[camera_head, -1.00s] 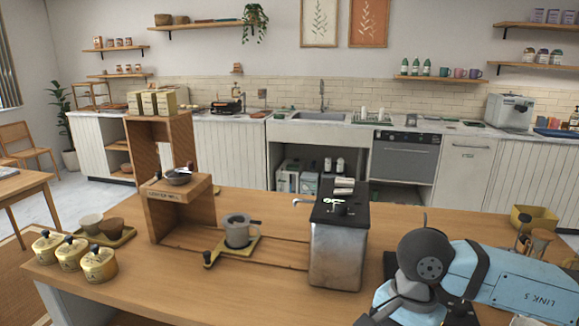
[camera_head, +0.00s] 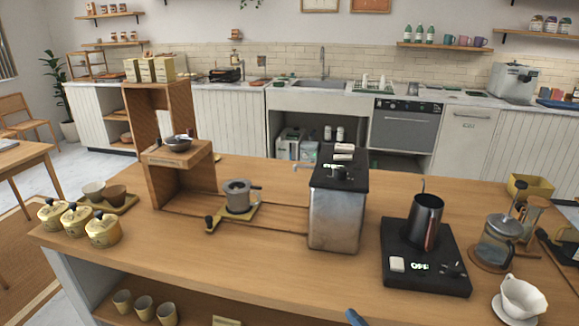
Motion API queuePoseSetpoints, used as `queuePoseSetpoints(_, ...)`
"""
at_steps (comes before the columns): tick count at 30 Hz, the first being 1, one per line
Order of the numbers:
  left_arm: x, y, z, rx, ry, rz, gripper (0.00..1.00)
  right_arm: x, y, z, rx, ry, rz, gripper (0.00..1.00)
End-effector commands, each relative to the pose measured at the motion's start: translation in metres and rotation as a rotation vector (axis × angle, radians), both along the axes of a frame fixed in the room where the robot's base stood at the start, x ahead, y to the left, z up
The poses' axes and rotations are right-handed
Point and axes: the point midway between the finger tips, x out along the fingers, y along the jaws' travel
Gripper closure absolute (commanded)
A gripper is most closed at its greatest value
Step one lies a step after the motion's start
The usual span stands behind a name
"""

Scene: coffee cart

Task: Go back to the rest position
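Neither of my grippers shows in the head view now. Only a small blue piece (camera_head: 355,317), likely part of my own arm, is at the bottom edge. On the wooden counter (camera_head: 270,262), a grey cup (camera_head: 238,196) stands on a small wooden stand in front of the wooden coffee mill frame (camera_head: 160,185). A metal machine with a black top (camera_head: 338,215) stands at the middle. A dark metal pitcher (camera_head: 426,222) stands upright on a black scale (camera_head: 400,272) whose display is lit.
A French press (camera_head: 497,242) and a white gravy-boat-shaped jug (camera_head: 521,297) stand at the right. Yellow lidded pots (camera_head: 76,220) and a tray with two cups (camera_head: 118,203) stand at the left. The counter's front middle is clear. Several cups sit on the shelf below.

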Motion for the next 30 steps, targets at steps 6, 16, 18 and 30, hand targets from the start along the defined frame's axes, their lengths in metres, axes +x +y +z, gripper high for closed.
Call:
queuePoseSetpoints(6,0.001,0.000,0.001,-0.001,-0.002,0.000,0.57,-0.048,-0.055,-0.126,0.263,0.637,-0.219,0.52)
queuePoseSetpoints(16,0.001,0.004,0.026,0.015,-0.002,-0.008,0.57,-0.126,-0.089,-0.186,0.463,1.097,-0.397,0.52)
queuePoseSetpoints(18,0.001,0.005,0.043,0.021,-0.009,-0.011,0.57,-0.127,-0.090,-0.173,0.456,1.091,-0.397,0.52)
queuePoseSetpoints(30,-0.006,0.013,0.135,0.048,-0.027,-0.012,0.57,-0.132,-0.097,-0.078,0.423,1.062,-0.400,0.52)
